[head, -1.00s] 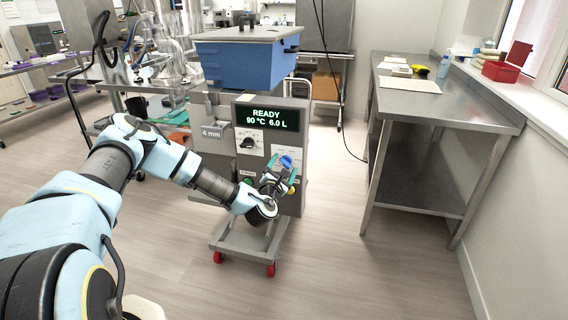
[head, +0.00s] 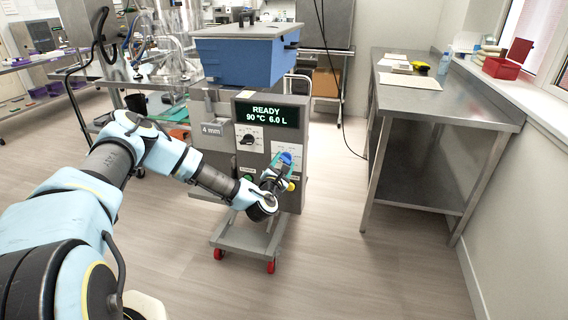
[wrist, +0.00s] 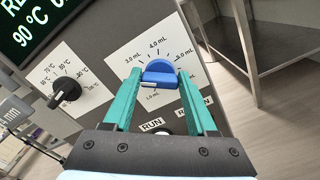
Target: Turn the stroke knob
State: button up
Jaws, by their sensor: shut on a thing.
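The stroke knob (wrist: 160,72) is blue, with a white pointer mark, on a white dial plate printed in mL. In the wrist view its pointer faces left, below the 3.0 mL label; the left finger covers part of the scale there. The knob also shows in the head view (head: 287,158), low on the machine's front panel. My gripper (wrist: 158,78) has its two teal fingers on either side of the knob, shut on it. In the head view my gripper (head: 282,165) is at the panel, partly covering the dial plate.
A black temperature knob (wrist: 66,91) sits left of the dial. The display (head: 266,114) reads READY, 90 °C, 6.0 L. RUN labels (wrist: 152,125) lie just below the knob. A blue hopper (head: 245,62) tops the wheeled machine. A steel table (head: 440,100) stands right, with clear floor between.

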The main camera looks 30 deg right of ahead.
jog(key=shift+c, duration=0.8)
jog(key=shift+f+b, duration=0.1)
jog(key=shift+b, duration=0.2)
jog(key=m+b, duration=0.1)
jog(key=m, duration=0.1)
jog(key=m+b, duration=0.2)
jog(key=shift+s+d+f+m, duration=0.1)
jog(key=shift+f+m, duration=0.05)
jog(key=shift+m, duration=0.25)
jog(key=m+b, duration=0.3)
jog(key=shift+m, duration=0.3)
jog(key=shift+f+m+b, duration=0.15)
jog(key=shift+m+b, duration=3.4)
jog(key=shift+m, duration=1)
jog(key=shift+f+m+b, duration=0.15)
jog(key=shift+m+b, duration=3.4)
jog(key=shift+m, duration=1)
